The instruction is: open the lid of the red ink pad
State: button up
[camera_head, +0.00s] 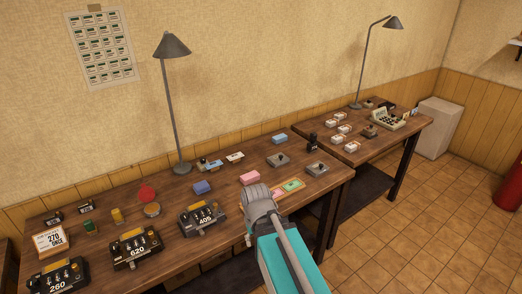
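I cannot tell for sure which thing is the red ink pad. A red rounded object (147,193) lies toward the back of the near table. A pink box (249,177) sits near the table's middle, just behind my gripper. Two grey boxes with knobs on top, a back one (277,160) and a front one (316,169), stand to the right. A flat piece with a reddish patch (277,192) and one with a green patch (293,185) lie right of my gripper (260,194). My gripper is over the front edge; its fingertips are hidden, and no held object shows.
Numbered black devices (203,219) line the front left of the table (175,212). A black upright stamp (312,142) is near the right end. A second table with small boxes (352,147) stands farther right.

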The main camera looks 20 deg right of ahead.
aim_at(278, 159)
jog(key=z, duration=0.1)
jog(key=i, duration=1)
jog(key=z, duration=0.55)
